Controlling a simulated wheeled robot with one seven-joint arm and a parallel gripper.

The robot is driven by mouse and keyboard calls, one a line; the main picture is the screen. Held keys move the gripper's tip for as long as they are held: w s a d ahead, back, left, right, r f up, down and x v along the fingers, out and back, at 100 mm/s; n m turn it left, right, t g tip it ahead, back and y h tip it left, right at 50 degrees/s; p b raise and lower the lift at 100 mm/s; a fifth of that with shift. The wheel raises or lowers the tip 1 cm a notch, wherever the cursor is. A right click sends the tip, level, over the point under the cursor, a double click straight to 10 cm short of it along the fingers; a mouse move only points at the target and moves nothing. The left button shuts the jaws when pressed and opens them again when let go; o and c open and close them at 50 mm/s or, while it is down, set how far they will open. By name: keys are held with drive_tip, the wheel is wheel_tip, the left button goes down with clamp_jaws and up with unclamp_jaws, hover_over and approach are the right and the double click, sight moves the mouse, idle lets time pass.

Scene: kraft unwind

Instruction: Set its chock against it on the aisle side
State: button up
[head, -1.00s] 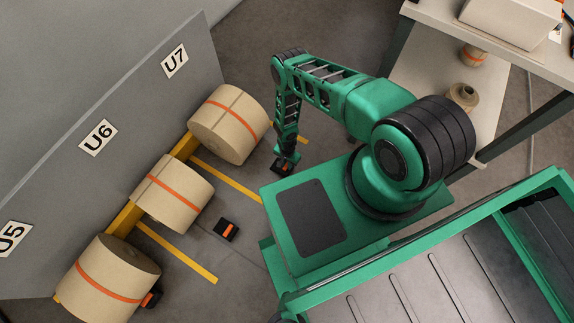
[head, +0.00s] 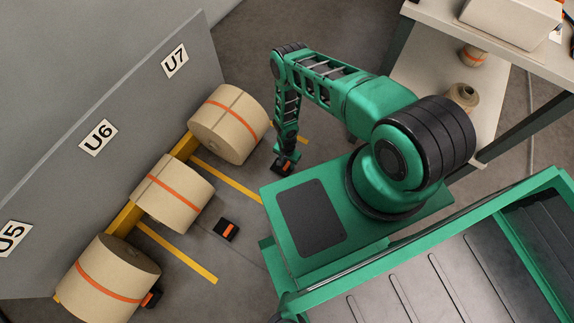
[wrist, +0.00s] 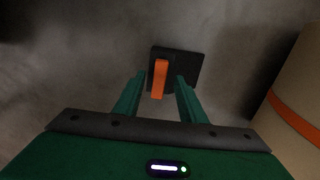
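A black chock with an orange grip bar (head: 283,167) lies on the floor on the aisle side of the U7 roll, apart from it. It also shows in the wrist view (wrist: 187,66). My gripper (wrist: 161,77) is pointed down at this chock, with its two green fingers apart on either side of the orange bar. Gaps show between bar and fingers. The kraft roll at U7 (head: 228,125) has an orange band; part of a roll (wrist: 300,105) shows at the right of the wrist view. Whether the fingertips reach below the bar's top is unclear.
The U6 roll (head: 172,193) has a second chock (head: 226,230) lying loose before it. The U5 roll (head: 108,278) has a chock (head: 152,297) at its side. Yellow floor lines (head: 178,253) divide the bays. A shelved table (head: 430,75) stands right.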

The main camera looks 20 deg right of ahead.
wheel_tip(320, 180, up, 9)
drive_tip(key=shift+r, duration=0.15)
drive_tip(key=shift+w, duration=0.1)
